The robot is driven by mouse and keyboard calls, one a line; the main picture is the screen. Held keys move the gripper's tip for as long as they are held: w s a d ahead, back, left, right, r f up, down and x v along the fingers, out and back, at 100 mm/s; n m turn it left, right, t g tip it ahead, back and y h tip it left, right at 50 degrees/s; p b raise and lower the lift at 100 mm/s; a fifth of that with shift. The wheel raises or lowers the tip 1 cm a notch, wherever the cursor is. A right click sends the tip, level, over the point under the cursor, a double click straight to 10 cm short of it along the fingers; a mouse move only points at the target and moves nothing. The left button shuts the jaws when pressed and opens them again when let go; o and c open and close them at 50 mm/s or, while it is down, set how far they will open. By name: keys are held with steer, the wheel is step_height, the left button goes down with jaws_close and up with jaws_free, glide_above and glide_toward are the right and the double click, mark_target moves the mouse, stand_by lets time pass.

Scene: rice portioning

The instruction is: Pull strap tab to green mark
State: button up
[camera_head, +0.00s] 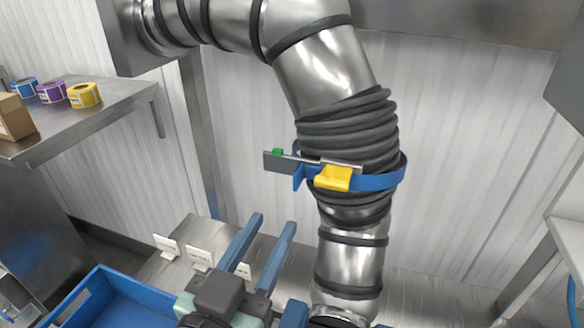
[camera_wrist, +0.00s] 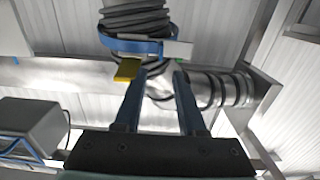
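A blue strap (camera_head: 382,182) goes around the black ribbed sleeve on a metal duct. A yellow tab (camera_head: 333,178) sits on the strap's front, at the right part of a grey rail (camera_head: 310,161). A green mark (camera_head: 278,152) is near the rail's left end, apart from the tab. In the wrist view the yellow tab (camera_wrist: 127,70) and the blue strap (camera_wrist: 138,46) show beyond my fingers. My gripper (camera_head: 274,222) is open and empty, below and to the left of the tab. In the wrist view my gripper (camera_wrist: 164,73) has its blue fingers apart, with nothing between them.
The metal duct (camera_head: 350,268) runs down behind the strap. A blue crate (camera_head: 98,284) stands at lower left. Small white cards (camera_head: 200,257) stand on a metal surface. A shelf (camera_head: 137,88) at left holds tape rolls (camera_head: 83,95) and a cardboard box (camera_head: 14,117).

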mark_target(294, 183)
steer(key=p+x, duration=0.3)
steer(key=x, duration=0.7)
steer(key=shift+w, duration=0.25)
jaws_close()
stand_by(0.9)
